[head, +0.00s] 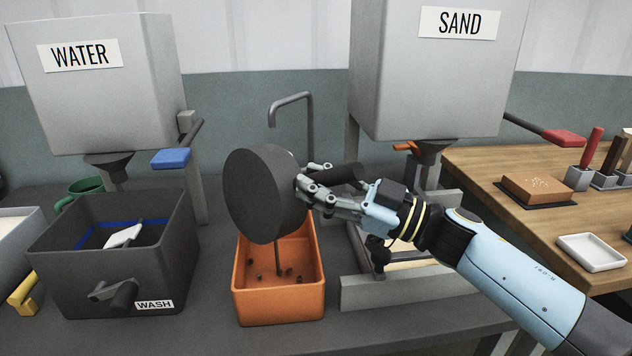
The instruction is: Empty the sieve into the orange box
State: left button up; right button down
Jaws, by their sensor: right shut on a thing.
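The sieve (262,195) is a dark round pan, tipped steeply on its side above the orange box. My right gripper (310,186) is shut on it at its right side, where a dark handle shows behind the fingers. The sieve's inside is hard to make out. The orange box (282,307) stands on the dark bench under the sieve, and the sieve covers part of its back left. Several small dark bits lie on the box floor. A thin dark upright streak shows between the sieve and the box floor; I cannot tell whether it is falling material. My left gripper is out of view.
The dark WASH tub (75,292) with a crank stands left of the box. The WATER tank (105,95) and SAND tank (425,100) are behind, with a grey tap (311,115) between them. A wooden table (490,185) with tools is right.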

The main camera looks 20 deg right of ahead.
notch_tip(320, 180, up, 3)
jog(key=n+g+p, duration=0.1)
jog(key=n+p, duration=0.2)
jog(key=n+g+h+p, duration=0.1)
jog(key=n+p, duration=0.1)
jog(key=p, duration=0.1)
jog(key=shift+r+n, duration=0.15)
jog(key=shift+n, duration=0.25)
jog(key=shift+n+g+p, duration=0.3)
jog(key=shift+n+p, duration=0.2)
jog(key=shift+p, duration=0.2)
jog(key=n+h+p, duration=0.1)
jog(key=n+p, duration=0.1)
jog(key=p, duration=0.1)
jog(key=r+n+h+p, duration=0.1)
jog(key=n+p, duration=0.1)
jog(key=p, duration=0.1)
jog(key=r+n+g+h+p, duration=0.1)
jog(key=n+p, duration=0.1)
jog(key=p, duration=0.1)
jog(key=shift+h, duration=0.3)
jog(key=shift+f+n+h, duration=0.1)
jog(key=shift+n+h, duration=0.6)
jog(key=shift+n, duration=0.3)
